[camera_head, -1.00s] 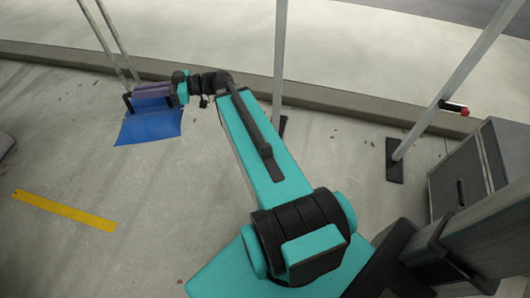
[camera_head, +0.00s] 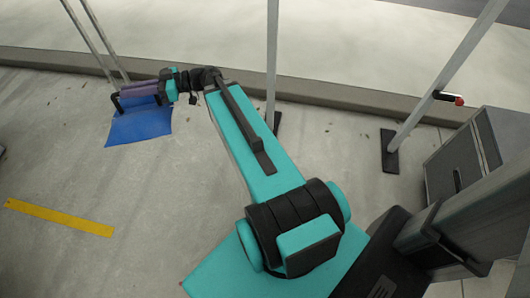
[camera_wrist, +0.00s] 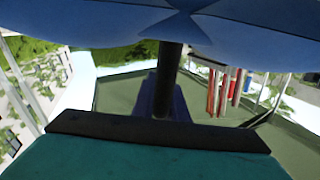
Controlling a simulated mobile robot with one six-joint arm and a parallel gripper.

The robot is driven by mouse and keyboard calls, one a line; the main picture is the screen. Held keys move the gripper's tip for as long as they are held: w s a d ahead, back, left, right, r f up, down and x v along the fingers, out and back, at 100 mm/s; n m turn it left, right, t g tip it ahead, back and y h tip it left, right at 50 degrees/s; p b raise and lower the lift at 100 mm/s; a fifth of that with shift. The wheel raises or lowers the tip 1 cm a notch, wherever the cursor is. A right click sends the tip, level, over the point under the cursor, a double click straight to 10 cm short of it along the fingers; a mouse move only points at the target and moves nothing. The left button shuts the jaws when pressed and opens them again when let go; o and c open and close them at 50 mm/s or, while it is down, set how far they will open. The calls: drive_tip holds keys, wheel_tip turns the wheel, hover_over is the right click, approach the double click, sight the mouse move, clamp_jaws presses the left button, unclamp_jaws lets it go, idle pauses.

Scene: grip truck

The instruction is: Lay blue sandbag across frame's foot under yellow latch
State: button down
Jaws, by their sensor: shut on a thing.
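The blue sandbag (camera_head: 138,126) is at the upper left of the head view, below and beside my gripper (camera_head: 117,104). My gripper, at the end of the outstretched arm, is shut on it. In the wrist view the sandbag (camera_wrist: 110,22) fills the top as two lobes pinched at the middle. Whether it touches the floor I cannot tell. Two thin grey poles (camera_head: 92,42) rise just behind it; their feet are hidden. No yellow latch can be made out.
A grey pole (camera_head: 271,60) with a dark foot stands mid-view. Another pole (camera_head: 445,75) at right has a black foot (camera_head: 390,152) and red-tipped latch (camera_head: 449,98). A grey cabinet (camera_head: 455,165) stands beside it. A yellow strip (camera_head: 58,217) lies on open floor. A kerb runs behind.

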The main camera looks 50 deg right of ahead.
drive_tip(key=s+d+f+m+t+h+b, duration=0.15)
drive_tip(key=s+d+f+b, duration=0.25)
drive_tip(key=d+f+b, duration=0.7)
drive_tip(key=s+d+f+t+h+b, duration=0.15)
drive_tip(key=s+d+f+b, duration=0.3)
drive_tip(key=d+f, duration=1.25)
drive_tip(key=s+d+f+b, duration=0.4)
drive_tip(key=s+f+b, duration=0.1)
drive_tip(key=f, duration=0.5)
drive_tip(key=s+d+f+t+h+b, duration=0.1)
drive_tip(key=s+d+f+b, duration=0.4)
drive_tip(key=s+f, duration=0.3)
drive_tip(key=s+d+f+m+t+h+b, duration=0.1)
drive_tip(key=s+d+f+b, duration=0.4)
drive_tip(key=f, duration=0.8)
drive_tip(key=shift+s+f+b, duration=0.3)
drive_tip(key=shift+s+b, duration=0.2)
drive_tip(key=shift+s, duration=0.25)
drive_tip(key=w+d+b, duration=0.2)
drive_tip(key=w, duration=0.5)
drive_tip(key=w+d+f+b, duration=0.1)
drive_tip(key=w+d+b, duration=0.1)
drive_tip(key=w, duration=0.5)
drive_tip(key=shift+f+b, duration=0.15)
drive_tip(key=shift+b, duration=0.5)
drive_tip(key=shift+w, duration=0.15)
